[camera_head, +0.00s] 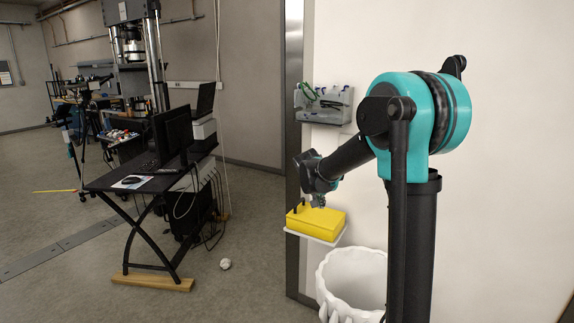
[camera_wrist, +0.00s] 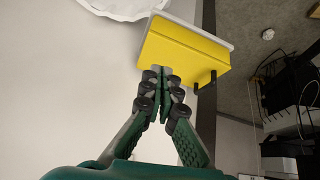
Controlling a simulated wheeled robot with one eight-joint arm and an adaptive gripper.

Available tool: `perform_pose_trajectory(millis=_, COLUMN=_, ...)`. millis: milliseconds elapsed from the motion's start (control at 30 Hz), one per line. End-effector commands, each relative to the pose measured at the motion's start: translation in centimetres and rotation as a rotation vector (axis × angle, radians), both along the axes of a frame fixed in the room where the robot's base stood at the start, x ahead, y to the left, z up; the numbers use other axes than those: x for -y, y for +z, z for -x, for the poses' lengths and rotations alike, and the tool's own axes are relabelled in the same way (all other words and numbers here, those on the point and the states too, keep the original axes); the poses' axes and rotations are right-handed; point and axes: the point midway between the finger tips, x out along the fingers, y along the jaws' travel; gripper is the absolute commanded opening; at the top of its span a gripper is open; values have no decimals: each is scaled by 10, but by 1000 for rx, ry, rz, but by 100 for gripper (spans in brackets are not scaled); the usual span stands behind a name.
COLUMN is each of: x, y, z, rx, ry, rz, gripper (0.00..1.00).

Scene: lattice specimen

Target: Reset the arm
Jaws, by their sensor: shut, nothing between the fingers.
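My arm (camera_head: 340,162) reaches left from its column toward the wall shelf in the head view. My gripper (camera_wrist: 165,98) is shut and empty in the wrist view, its fingertips together. The tips overlap the near edge of a yellow box (camera_wrist: 182,50) in that view; I cannot tell whether they touch it. In the head view the yellow box (camera_head: 318,223) lies on a small white shelf (camera_head: 328,241), and the gripper is just above it, small and partly hidden by the wrist. Two dark pegs show at one end of the box.
A white bin (camera_head: 352,276) stands below and right of the shelf. A grey wall holder (camera_head: 322,107) with tools hangs above. A black desk (camera_head: 135,178) with a monitor stands at left, with hanging cables. A crumpled white ball (camera_head: 225,264) lies on the otherwise open floor.

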Motion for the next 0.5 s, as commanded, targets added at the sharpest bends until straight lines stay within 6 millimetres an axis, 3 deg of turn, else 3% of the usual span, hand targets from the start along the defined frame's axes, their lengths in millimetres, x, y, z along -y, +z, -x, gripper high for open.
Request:
perform_pose_trajectory(millis=33, x=13, y=-3, z=26, rx=-21, ry=15, rz=-5, gripper=0)
perform_pose_trajectory(millis=200, x=42, y=-22, z=111, rx=-86, ry=91, rz=-26, gripper=0)
perform_pose_trajectory(millis=500, x=67, y=-73, z=262, rx=-168, ry=239, rz=-77, gripper=0)
